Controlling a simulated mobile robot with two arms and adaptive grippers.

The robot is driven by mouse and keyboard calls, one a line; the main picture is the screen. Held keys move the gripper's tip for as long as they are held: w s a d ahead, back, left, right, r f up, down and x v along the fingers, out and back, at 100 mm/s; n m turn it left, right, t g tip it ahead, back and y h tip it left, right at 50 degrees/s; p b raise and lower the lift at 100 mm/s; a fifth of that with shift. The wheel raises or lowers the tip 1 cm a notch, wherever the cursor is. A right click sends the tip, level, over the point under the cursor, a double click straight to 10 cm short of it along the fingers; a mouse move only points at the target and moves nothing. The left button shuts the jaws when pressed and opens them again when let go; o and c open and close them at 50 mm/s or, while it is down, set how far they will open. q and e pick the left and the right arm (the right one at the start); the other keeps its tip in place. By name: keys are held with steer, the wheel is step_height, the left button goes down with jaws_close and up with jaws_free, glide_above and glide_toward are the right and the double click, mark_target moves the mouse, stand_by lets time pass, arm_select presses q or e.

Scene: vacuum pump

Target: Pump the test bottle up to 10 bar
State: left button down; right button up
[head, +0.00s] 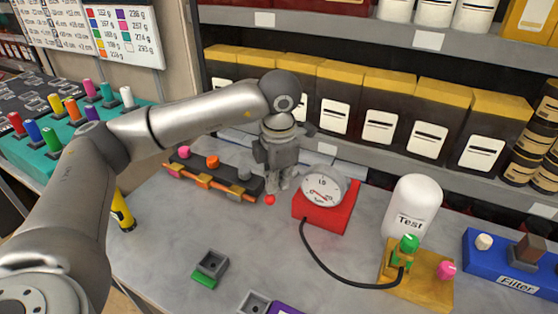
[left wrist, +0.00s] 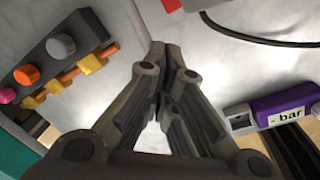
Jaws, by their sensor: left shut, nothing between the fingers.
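My left gripper (head: 279,185) is shut and empty, pointing down over the grey table, between the dark block with knobs and the pressure gauge. In the left wrist view its fingertips (left wrist: 165,50) meet. The round white gauge (head: 323,188) sits on a red base, right of the gripper. A black hose runs from it to a yellow stand (head: 428,292) with a green valve knob (head: 408,243) and a pink knob (head: 446,269). The white test bottle (head: 414,202) stands upright there. A purple block labelled "bar" (left wrist: 270,106) shows in the left wrist view. My right gripper is not in view.
The dark block (head: 245,180) carries pink, orange and grey knobs. A grey-and-green square piece (head: 211,265) lies at the front. A blue Filter block (head: 490,272) is at the right. Shelves of boxes line the back.

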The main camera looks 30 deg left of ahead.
arm_select(q)
steer(key=shift+s+f+b, duration=0.4)
steer(key=shift+f+b, duration=0.05)
steer(key=shift+f, duration=0.05)
stand_by(0.6)
steer(key=shift+r, duration=0.1)
stand_by(0.5)
steer(key=w+r+p, duration=0.5)
steer(key=w+r, duration=0.1)
steer(key=r, duration=0.2)
steer(key=shift+w+a+p, duration=0.15)
steer(key=shift+w+p, duration=0.2)
stand_by(0.6)
steer(key=shift+f, duration=0.1)
steer(key=shift+w+a+r+p, duration=0.1)
steer(key=shift+w+r+p, duration=0.7)
steer(key=shift+r+p, duration=0.15)
steer(key=shift+w+r+p, duration=0.8)
steer(key=shift+r, duration=0.2)
